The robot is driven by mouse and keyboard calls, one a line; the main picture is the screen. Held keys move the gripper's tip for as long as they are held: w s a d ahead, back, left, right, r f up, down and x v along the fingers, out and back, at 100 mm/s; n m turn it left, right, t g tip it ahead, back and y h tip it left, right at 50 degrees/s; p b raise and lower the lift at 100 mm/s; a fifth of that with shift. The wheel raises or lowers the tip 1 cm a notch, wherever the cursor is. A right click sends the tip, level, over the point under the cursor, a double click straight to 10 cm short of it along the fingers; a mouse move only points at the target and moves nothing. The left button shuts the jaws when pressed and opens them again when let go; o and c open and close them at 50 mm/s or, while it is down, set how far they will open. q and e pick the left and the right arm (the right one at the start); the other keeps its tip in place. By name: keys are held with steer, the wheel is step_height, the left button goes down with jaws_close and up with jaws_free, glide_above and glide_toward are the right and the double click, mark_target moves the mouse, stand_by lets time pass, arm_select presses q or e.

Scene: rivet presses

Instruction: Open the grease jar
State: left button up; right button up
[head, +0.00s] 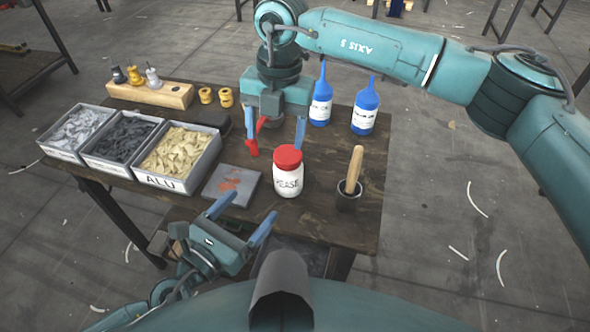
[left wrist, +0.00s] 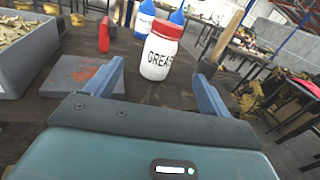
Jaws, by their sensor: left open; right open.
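The grease jar (head: 288,178) is white with a red lid (head: 288,157) and stands upright on the wooden table, right of the middle. It also shows in the left wrist view (left wrist: 158,58), ahead of the fingers, with its lid (left wrist: 167,28) on. My left gripper (head: 245,216) is open and empty, low at the table's front edge, with its fingers towards the jar but apart from it. My right gripper (head: 276,143) is open and points down behind and to the left of the jar. A red object shows by its left finger; I cannot tell whether they touch.
A grey slab (head: 231,186) with orange marks lies left of the jar. A dark pot with a wooden handle (head: 353,170) stands to its right. Blue bottles (head: 365,106) stand behind. Grey bins (head: 181,150) of metal parts stand at the left.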

mark_target(280, 176)
steer(key=shift+w+d+r+m+t+h, duration=0.15)
steer(key=shift+w+d+r+h, duration=0.15)
steer(key=shift+w+d, duration=0.2)
steer(key=shift+w+d+r+m+t+h, duration=0.2)
steer(key=shift+w+d+r, duration=0.2)
steer(key=shift+d, duration=0.15)
arm_select(q)
steer(key=shift+m, duration=0.5)
steer(key=x, duration=1.3)
steer(key=shift+w+d, duration=0.1)
steer(key=shift+d, duration=0.15)
steer(key=shift+c, duration=0.5)
